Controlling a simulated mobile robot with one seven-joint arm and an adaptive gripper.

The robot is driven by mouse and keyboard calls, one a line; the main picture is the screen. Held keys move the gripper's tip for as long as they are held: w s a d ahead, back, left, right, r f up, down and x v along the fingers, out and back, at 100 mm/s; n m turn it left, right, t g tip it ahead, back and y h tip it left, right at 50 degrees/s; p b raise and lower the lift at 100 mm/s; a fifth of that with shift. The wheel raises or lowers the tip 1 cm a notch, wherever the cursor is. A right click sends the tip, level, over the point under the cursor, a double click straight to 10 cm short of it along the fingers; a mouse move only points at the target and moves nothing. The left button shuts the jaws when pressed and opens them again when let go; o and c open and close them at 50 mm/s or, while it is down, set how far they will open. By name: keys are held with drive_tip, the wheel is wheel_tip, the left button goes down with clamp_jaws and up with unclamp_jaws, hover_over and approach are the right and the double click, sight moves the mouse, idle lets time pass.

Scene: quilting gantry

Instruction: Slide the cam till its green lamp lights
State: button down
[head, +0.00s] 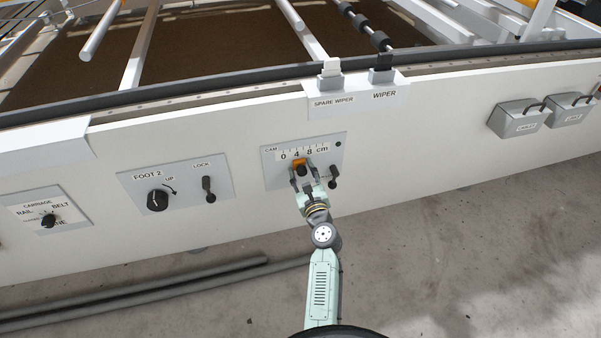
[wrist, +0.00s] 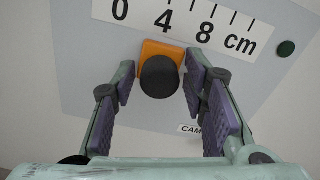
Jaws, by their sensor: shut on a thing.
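The cam is an orange slider with a round black knob (wrist: 159,77) on a grey panel (head: 270,170) below a white 0, 4, 8 cm scale. The orange body (wrist: 150,48) stands at about the 4 mark. My gripper (head: 302,172) reaches the slider from below, and its purple-padded fingers are shut on the knob, one on each side, in the wrist view (wrist: 160,82). The round lamp (wrist: 286,48) at the scale's right end looks dark green and unlit; it also shows small and dark in the head view (head: 338,143).
A small black lever (head: 333,178) stands just right of my gripper on the same panel. The FOOT 2 panel (head: 181,201) with a dial and lock lever is to the left.

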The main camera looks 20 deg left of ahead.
drive_tip(key=c, duration=1.3)
unclamp_jaws()
drive_tip(key=v, duration=1.2)
